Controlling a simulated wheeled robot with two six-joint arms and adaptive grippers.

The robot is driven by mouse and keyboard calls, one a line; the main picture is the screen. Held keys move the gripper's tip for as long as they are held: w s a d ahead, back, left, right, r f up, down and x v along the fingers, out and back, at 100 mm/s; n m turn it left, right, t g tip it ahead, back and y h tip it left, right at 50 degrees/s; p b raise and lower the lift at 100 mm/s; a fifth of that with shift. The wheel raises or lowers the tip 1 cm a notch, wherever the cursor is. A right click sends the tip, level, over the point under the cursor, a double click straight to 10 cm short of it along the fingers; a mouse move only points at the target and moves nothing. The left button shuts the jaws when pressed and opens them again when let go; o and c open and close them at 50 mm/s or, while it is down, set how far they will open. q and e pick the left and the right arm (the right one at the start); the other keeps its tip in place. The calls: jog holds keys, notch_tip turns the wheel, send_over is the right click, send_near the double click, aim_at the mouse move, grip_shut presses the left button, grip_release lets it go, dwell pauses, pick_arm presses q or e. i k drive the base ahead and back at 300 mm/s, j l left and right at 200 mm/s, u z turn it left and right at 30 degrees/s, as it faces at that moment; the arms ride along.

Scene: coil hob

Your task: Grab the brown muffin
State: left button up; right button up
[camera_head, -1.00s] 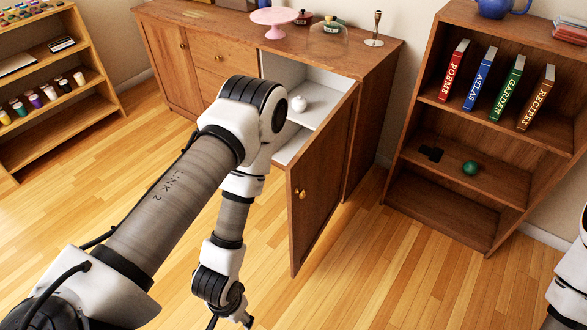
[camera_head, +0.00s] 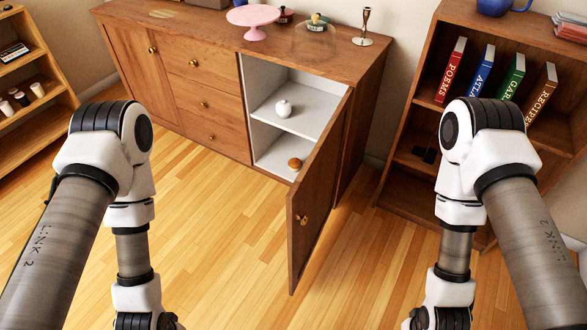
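A small brown muffin (camera_head: 295,164) sits on the lower white shelf of the open sideboard, towards its front right, near the edge of the swung-out door. A white round pot (camera_head: 283,108) stands on the shelf above it. My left arm comes in from the left and my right arm from the right. Both point down, well in front of the sideboard and apart from the muffin. Both grippers lie at or below the bottom edge of the view, so their fingers cannot be made out.
The sideboard door (camera_head: 312,205) stands open towards me, just right of the muffin. A pink cake stand (camera_head: 252,20) and a candlestick (camera_head: 364,28) are on the sideboard (camera_head: 190,38). A bookshelf (camera_head: 425,112) with several books stands right. The wooden floor (camera_head: 225,240) between my arms is clear.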

aim_at(295, 164)
jog(key=k+l+z, duration=0.2)
jog(key=k, duration=0.45)
jog(key=k+z, duration=0.2)
jog(key=k, duration=0.45)
jog(key=i+j+z, duration=0.65)
jog(key=z, duration=0.15)
jog(key=i+j+z, duration=0.1)
jog(key=j+z, duration=0.15)
jog(key=j, duration=0.2)
jog(key=i+j+z, duration=0.25)
jog(key=j, duration=0.15)
jog(key=j+z, duration=0.3)
jog(key=i+j, duration=0.1)
jog(key=j, duration=1.8)
jog(key=i, duration=0.05)
